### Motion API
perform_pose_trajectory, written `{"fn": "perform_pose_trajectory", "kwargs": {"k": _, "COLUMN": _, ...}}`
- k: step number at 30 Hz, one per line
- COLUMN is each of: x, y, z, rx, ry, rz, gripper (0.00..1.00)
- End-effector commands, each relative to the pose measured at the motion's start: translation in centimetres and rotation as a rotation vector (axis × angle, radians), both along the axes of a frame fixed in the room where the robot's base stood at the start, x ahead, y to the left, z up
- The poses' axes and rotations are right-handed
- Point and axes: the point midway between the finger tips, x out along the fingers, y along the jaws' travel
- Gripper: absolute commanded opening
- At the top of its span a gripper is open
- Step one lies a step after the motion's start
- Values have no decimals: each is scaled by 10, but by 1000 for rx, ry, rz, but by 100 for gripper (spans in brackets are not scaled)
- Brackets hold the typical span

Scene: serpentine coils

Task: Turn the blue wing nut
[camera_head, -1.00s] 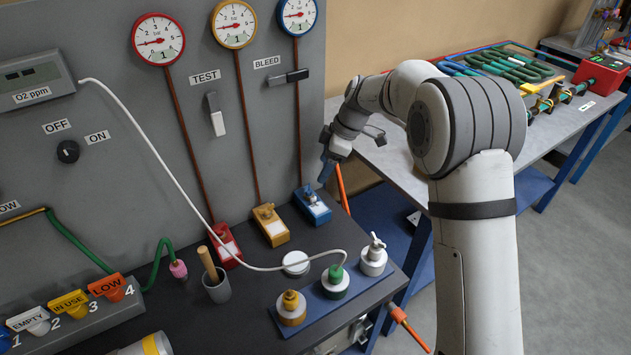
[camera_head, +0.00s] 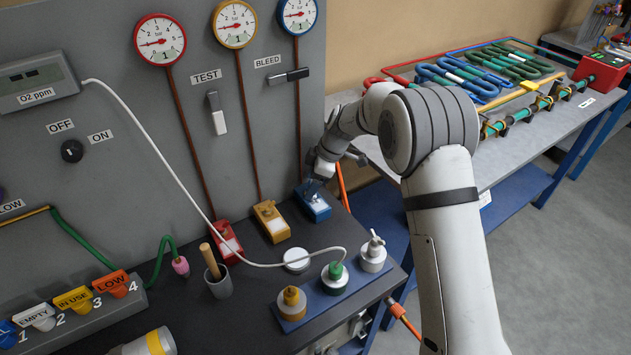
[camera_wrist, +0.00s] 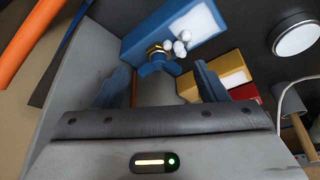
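The blue block (camera_head: 316,207) sits on the dark bench below the blue-rimmed gauge, and it also shows in the wrist view (camera_wrist: 150,22). In the wrist view, the blue wing nut (camera_wrist: 158,65) is on a brass fitting at the block's near side. Small white rounded parts (camera_wrist: 180,46) sit beside it. My gripper (camera_wrist: 160,84) is open. Its two dark blue fingers stand left and right of the wing nut, with clear gaps, and nothing is between their tips. In the head view my gripper (camera_head: 313,186) is right above the block and hides the wing nut.
A yellow block (camera_head: 271,222) and a red block (camera_head: 227,240) stand left of the blue one. An orange hose (camera_wrist: 30,40) runs near my gripper. A white disc (camera_head: 296,260) and a blue tray (camera_head: 331,302) with capped fittings are in front. The panel rises behind.

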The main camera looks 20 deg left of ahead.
Motion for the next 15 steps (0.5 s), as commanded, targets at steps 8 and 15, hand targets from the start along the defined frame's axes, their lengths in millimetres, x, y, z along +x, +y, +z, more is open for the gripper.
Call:
{"fn": "perform_pose_trajectory", "kwargs": {"k": 8, "x": 0, "y": 0, "z": 0, "rx": 0, "ry": 0, "rz": 0, "gripper": 43}}
{"fn": "perform_pose_trajectory", "kwargs": {"k": 15, "x": 0, "y": 0, "z": 0, "rx": 0, "ry": 1, "rz": 1, "gripper": 23}}
